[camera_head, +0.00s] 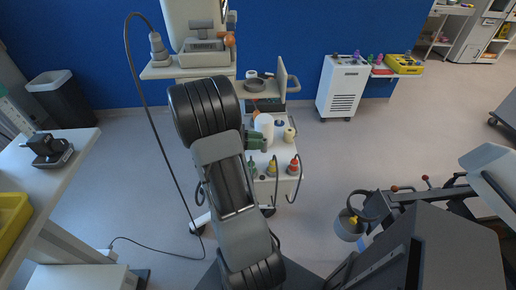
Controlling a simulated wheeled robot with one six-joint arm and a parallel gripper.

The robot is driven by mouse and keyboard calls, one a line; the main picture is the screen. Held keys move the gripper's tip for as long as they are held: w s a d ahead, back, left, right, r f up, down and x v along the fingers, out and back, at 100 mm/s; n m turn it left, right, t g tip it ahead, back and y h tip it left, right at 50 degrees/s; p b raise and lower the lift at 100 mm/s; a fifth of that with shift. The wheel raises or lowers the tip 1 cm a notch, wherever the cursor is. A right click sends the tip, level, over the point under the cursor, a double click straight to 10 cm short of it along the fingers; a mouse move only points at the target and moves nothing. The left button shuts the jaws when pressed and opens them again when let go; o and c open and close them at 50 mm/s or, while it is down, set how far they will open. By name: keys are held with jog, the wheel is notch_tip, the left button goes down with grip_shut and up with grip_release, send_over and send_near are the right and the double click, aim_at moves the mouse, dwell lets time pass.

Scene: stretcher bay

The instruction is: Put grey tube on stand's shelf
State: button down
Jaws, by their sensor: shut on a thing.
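My arm rises from the bottom centre and bends at a black joint; the rest of it beyond the bend is hidden behind it. I cannot make out my gripper or what it holds. No grey tube can be told apart for sure. A white stand with a screen and a device (203,46) is at the back, left of centre. Its pale shelf (158,71) shows under the device. A lower shelf (258,94) shows to the right, with small items on it. My arm covers part of the stand.
A white trolley (283,151) carries a white cylinder (264,126) and hoses with coloured fittings. A black cable loops left to the floor. A bin (60,96) and table are left, a white cabinet (343,86) back right, a grey pot (348,226) front right.

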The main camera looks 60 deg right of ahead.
jog(key=shift+w+d+f, duration=0.25)
jog(key=shift+d+f, duration=0.65)
jog(key=shift+f, duration=0.25)
jog(key=shift+d+f, duration=0.15)
jog(key=shift+f, duration=1.55)
jog(key=shift+f, duration=0.15)
jog(key=c, duration=1)
grip_release()
